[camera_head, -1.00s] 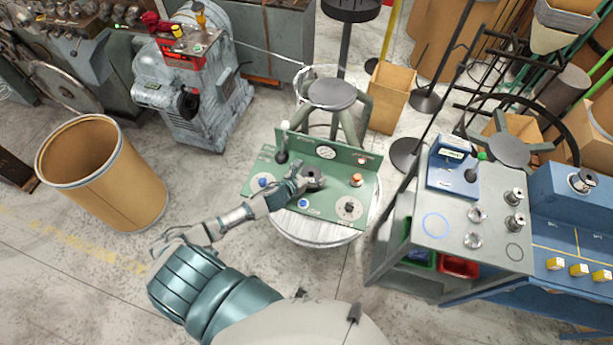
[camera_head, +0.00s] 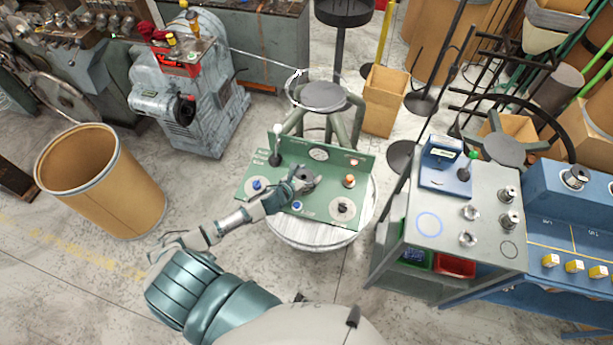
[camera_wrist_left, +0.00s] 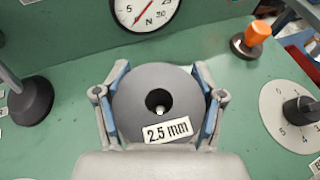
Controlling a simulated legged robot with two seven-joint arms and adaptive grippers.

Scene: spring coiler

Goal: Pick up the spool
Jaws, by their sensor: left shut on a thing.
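The spool (camera_wrist_left: 158,78) is a dark grey disc with a centre hole and a white "2.5 mm" label. In the left wrist view it sits between the two fingers of my left gripper (camera_wrist_left: 158,104), with blue pads against its sides. In the head view my left gripper (camera_head: 293,186) reaches over the green control panel (camera_head: 330,165) and is shut on the spool (camera_head: 307,177). I cannot tell whether the spool still touches the panel. My right gripper is not in view.
The panel stands on a round stool with a dial gauge (camera_wrist_left: 146,10), an orange knob (camera_wrist_left: 257,32), a rotary knob (camera_wrist_left: 298,110) and a black lever (camera_head: 275,157). A grey bench (camera_head: 465,200) is at the right and a brown drum (camera_head: 130,197) at the left.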

